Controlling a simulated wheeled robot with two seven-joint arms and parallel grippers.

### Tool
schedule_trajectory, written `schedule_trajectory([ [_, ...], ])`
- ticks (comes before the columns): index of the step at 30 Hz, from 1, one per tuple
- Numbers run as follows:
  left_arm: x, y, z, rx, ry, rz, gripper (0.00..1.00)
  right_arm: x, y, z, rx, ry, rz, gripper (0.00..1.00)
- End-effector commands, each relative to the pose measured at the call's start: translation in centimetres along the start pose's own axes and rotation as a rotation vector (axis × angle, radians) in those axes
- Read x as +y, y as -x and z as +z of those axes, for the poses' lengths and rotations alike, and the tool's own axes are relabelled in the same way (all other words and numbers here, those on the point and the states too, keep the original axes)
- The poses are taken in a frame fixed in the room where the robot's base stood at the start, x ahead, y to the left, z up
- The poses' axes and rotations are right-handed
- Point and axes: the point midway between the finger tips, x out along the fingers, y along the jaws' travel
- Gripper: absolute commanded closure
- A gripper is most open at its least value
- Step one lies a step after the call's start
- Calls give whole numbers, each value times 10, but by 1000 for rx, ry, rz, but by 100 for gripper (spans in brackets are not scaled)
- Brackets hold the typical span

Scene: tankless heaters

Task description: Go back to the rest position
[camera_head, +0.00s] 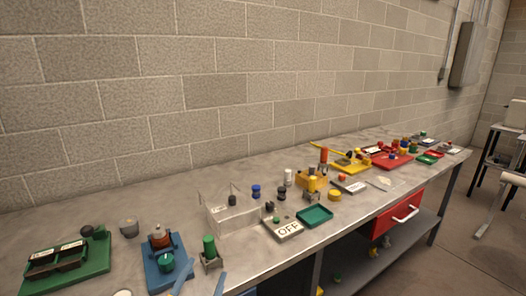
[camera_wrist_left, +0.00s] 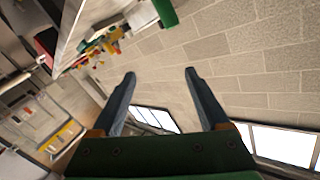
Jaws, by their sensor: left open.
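My left gripper (camera_head: 202,281) shows only as two blue fingertips at the bottom edge of the head view, in front of the workbench (camera_head: 120,185). In the left wrist view my left gripper (camera_wrist_left: 160,73) is open with nothing between its fingers. That view is tilted and looks past the fingers at the block wall and windows. A blue tray (camera_head: 156,276) and a small stand with a green cylinder (camera_head: 209,249) appear close to the fingertips in the head view. My right gripper is not in view.
A green tray with dark bins (camera_head: 95,262) lies at the left. A clear box (camera_head: 240,222), an OFF sign block (camera_head: 288,231), a teal tray (camera_head: 315,216) and yellow and red trays (camera_head: 392,161) line the bench. A red drawer (camera_head: 397,216) sits below. The block wall (camera_head: 210,80) stands behind.

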Motion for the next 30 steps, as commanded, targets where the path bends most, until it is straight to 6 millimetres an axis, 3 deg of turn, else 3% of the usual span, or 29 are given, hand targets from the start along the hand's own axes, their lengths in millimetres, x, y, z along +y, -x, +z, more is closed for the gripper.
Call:
schedule_trajectory([
  [1, 2, 17, 39, -170, 62, -2, 22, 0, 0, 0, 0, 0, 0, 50],
  [3, 7, 44, 86, -383, 124, 11, 22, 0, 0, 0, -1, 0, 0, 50],
  [6, 20, 87, 133, -628, 184, 55, 22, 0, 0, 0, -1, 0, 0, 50],
  [12, 48, 174, 183, -996, 260, 176, 22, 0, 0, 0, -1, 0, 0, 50],
  [16, 64, 230, 197, -1193, 296, 271, 22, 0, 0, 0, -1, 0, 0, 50],
  [23, 96, 220, 269, -1239, 286, 289, 22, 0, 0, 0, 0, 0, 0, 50],
  [26, 112, 224, 304, -1260, 282, 299, 22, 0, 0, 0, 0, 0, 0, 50],
  [30, 137, 246, 362, -1301, 273, 315, 22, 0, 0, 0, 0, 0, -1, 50],
])
